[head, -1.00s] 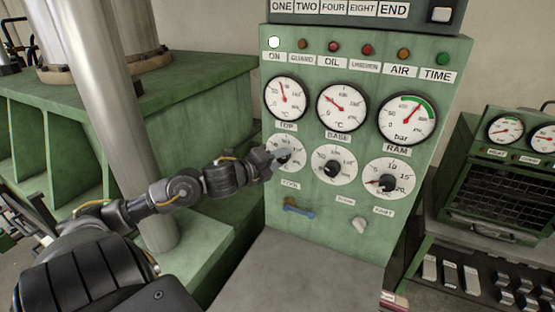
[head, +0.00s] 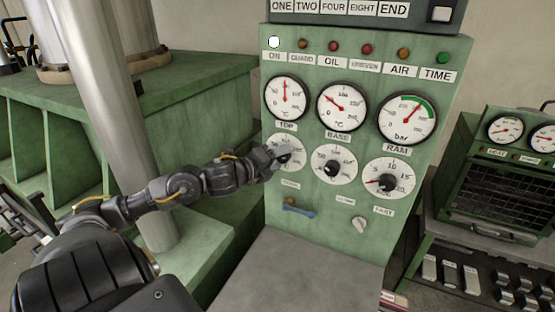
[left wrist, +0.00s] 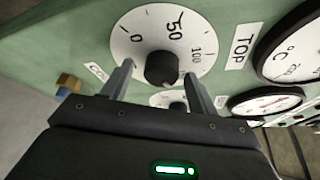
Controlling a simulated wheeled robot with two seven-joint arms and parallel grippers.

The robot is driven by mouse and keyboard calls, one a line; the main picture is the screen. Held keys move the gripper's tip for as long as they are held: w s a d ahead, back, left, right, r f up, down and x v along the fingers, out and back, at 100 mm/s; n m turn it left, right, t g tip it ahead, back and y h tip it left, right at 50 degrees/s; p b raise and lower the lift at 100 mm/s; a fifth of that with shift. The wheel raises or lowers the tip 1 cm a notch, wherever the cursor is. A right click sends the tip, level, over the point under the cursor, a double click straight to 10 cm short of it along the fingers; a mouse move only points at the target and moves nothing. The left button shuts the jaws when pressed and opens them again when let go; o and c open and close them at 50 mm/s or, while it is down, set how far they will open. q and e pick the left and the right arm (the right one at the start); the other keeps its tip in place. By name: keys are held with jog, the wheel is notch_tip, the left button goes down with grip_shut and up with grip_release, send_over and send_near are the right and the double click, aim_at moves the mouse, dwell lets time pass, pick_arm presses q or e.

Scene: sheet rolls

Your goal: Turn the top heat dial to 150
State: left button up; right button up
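The top heat dial is a white round face (head: 279,143) with a black knob, under the label TOP on the green panel. My left gripper (head: 283,154) is at this dial and hides most of its knob in the head view. In the left wrist view the dial face (left wrist: 130,42) shows 0, 50 and 100, and the black knob (left wrist: 163,68) lies between the two fingertips, with a gap showing on each side. The knob's pointer cannot be read. The TOP gauge (head: 285,97) above has its red needle pointing about straight up. My right gripper is not in view.
The BASE dial (head: 345,164) and RAM dial (head: 399,179) are to the right. A blue handle (head: 298,209) and a small pale switch (head: 359,223) are below. A grey bench top (head: 290,276) lies in front of the panel, and a steel column (head: 117,120) stands left.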

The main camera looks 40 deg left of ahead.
pick_arm(q)
jog(key=shift+s, duration=0.1)
jog(key=shift+s, duration=0.55)
jog(key=s+r+b, duration=0.1)
jog(key=s+r, duration=0.1)
jog(key=s, duration=0.7)
jog(key=shift+s+a, duration=0.2)
jog(key=shift+a, duration=0.05)
